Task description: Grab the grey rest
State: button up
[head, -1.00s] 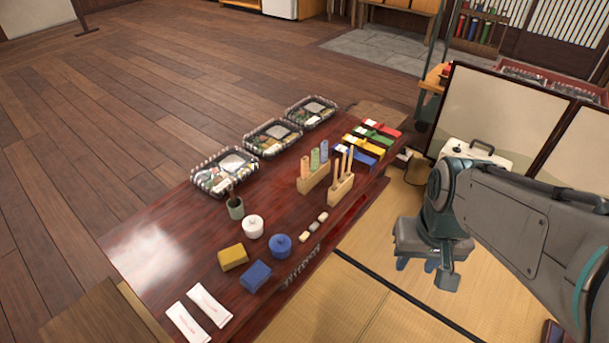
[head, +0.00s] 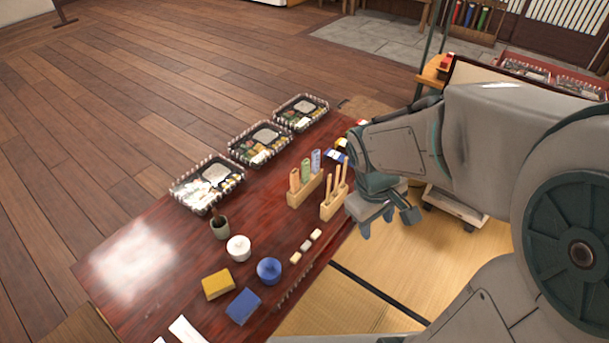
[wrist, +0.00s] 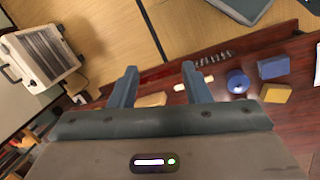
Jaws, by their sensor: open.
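The grey rest (head: 306,246) is the middle one of three small rests in a row near the table's right edge, with a cream rest (head: 296,258) in front and another pale rest (head: 316,235) behind it. My gripper (head: 376,222) is open and empty, to the right of the row and beyond the table edge, apart from the rests. In the wrist view my gripper (wrist: 160,72) has its two fingers spread. A pale rest (wrist: 186,87) shows by the right finger there; the grey one is hard to make out beside that finger.
Wooden holders (head: 333,207) with upright sticks stand close behind the rests. A blue lidded pot (head: 269,270), a white pot (head: 238,248), a yellow box (head: 217,284) and a blue box (head: 243,306) stand in front and left. Tatami (head: 375,285) is open right of the table.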

jog(key=w+a+f+n+h, duration=0.1)
jog(key=w+a+f+n, duration=0.3)
jog(key=w+f+n, duration=0.5)
jog(key=n+y+b, duration=0.2)
jog(key=n, duration=1.1)
send_over(306, 245)
jog(key=s, duration=0.2)
jog(key=shift+t, duration=0.4)
jog(key=f, duration=1.5)
jog(key=shift+w+a+f, duration=0.1)
jog(key=shift+w+f, duration=0.15)
jog(key=shift+w+f+b, duration=0.2)
jog(key=shift+f+b, duration=0.45)
jog(key=shift+f, duration=0.35)
jog(key=shift+w+f+b, duration=0.25)
jog(key=shift+f+b, duration=0.35)
jog(key=shift+f, duration=0.4)
jog(key=shift+w+f+b, duration=0.2)
jog(key=shift+f+b, duration=0.45)
jog(key=shift+f, duration=0.35)
grip_shut()
